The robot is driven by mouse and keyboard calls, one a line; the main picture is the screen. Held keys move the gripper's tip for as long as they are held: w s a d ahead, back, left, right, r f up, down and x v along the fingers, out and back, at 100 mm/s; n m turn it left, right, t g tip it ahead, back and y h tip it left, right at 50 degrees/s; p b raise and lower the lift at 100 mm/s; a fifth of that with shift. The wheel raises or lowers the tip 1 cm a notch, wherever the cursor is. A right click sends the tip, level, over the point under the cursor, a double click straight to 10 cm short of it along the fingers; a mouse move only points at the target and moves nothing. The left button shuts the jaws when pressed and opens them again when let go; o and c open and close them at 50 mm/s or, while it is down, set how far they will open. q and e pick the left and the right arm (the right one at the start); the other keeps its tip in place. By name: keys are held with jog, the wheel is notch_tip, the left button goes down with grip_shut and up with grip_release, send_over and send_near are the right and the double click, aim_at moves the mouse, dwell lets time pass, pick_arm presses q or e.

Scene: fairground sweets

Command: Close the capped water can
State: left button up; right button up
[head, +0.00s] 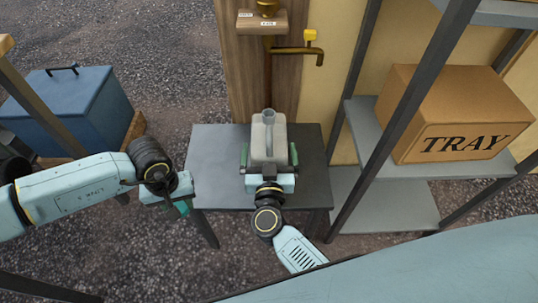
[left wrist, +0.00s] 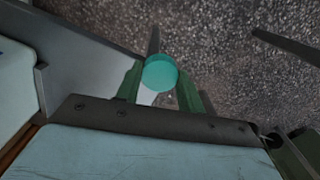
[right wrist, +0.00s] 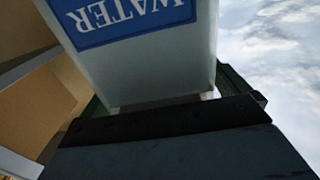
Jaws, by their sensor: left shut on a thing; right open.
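The water can (head: 268,142) is a pale grey jug with a handle and an open neck on top. It stands upright on the small grey table (head: 315,150); its blue WATER label shows in the right wrist view (right wrist: 125,15). My right gripper (head: 268,155) is open, with one green finger on each side of the can; whether they touch it is unclear. My left gripper (head: 183,207) is shut on a round teal cap (left wrist: 160,75), apart from the can, off the table's front left corner. Its fingertips show better in the left wrist view.
A brass tap (head: 298,50) on a wooden post rises behind the table. A shelf rack at the right holds a cardboard box (head: 450,120) marked TRAY. A blue box (head: 65,105) is at the left. The tabletop left of the can is bare.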

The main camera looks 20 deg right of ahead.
aim_at(269, 127)
pick_arm(q)
jog(key=shift+f, duration=0.15)
pick_arm(e)
jog(key=shift+w+d, duration=0.15)
jog(key=shift+w, duration=0.25)
jog(key=c, duration=1.8)
jog(key=shift+w+r, duration=0.1)
jog(key=shift+r, duration=0.15)
jog(key=shift+c, duration=0.8)
jog(key=shift+r, duration=0.1)
